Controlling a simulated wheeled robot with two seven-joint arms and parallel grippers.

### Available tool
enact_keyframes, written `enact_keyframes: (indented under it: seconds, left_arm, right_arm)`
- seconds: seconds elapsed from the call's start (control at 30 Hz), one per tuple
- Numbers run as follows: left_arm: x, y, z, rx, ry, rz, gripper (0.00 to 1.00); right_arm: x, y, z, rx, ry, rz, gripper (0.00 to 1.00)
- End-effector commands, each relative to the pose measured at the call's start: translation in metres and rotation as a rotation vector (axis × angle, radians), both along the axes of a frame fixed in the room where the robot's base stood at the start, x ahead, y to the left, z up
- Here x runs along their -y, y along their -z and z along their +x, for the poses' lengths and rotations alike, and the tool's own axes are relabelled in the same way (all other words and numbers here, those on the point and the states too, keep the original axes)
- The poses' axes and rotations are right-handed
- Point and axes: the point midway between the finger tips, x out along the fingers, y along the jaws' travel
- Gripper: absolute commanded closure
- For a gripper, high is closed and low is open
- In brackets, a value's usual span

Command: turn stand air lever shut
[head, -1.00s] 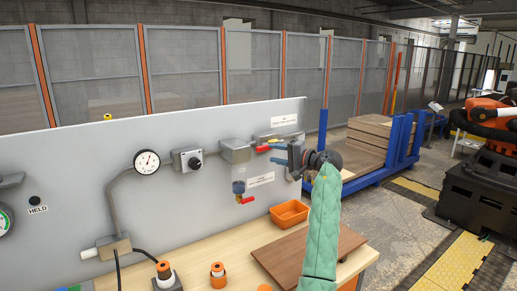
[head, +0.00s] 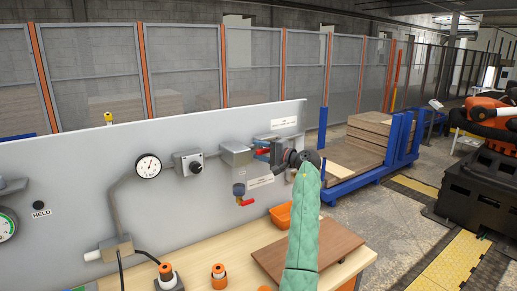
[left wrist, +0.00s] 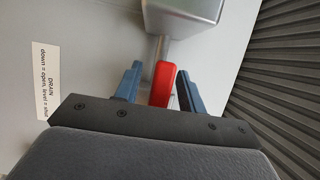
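The stand air lever (head: 262,152) is a red handle sticking out level to the right of a grey box (head: 236,153) on the upright panel. My left gripper (head: 265,150) is at this lever, coming from the right. In the left wrist view the red lever (left wrist: 162,84) lies between the two blue fingers of the left gripper (left wrist: 158,86). The fingers are open, with a gap to the lever visible at least on the left side. The lever's far end is hidden behind the gripper body. My right gripper is not in view.
A second red lever (head: 245,202) sits lower on a drain valve, near a DRAIN label (left wrist: 48,82). A gauge (head: 148,166) and a knob box (head: 188,162) are to the left. Below are an orange bin (head: 281,215) and a brown board (head: 325,244) on the bench.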

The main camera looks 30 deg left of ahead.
Motion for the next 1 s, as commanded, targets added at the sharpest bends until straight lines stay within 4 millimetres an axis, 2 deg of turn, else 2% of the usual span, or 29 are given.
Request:
enact_keyframes:
  seconds: [0.17, 0.43, 0.47, 0.63, 0.67, 1.0]
  left_arm:
    - [-0.007, 0.000, 0.000, 0.000, 0.000, -0.001, 0.60]
    - [-0.008, 0.001, 0.000, 0.000, 0.000, -0.001, 0.60]
    - [-0.008, 0.001, 0.000, 0.000, 0.000, -0.001, 0.64]
    - [-0.008, 0.001, 0.000, 0.000, 0.000, -0.001, 0.97]
    - [-0.008, 0.001, 0.000, -0.001, 0.000, -0.001, 1.00]
    - [-0.013, 0.000, 0.000, -0.020, -0.001, 0.007, 1.00]
  right_arm:
    - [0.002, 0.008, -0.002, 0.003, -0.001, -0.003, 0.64]
    - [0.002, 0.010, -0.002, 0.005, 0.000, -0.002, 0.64]
    - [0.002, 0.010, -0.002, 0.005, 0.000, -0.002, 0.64]
    - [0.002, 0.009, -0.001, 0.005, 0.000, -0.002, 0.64]
    - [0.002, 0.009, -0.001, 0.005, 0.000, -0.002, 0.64]
    - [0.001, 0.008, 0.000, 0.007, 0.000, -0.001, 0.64]
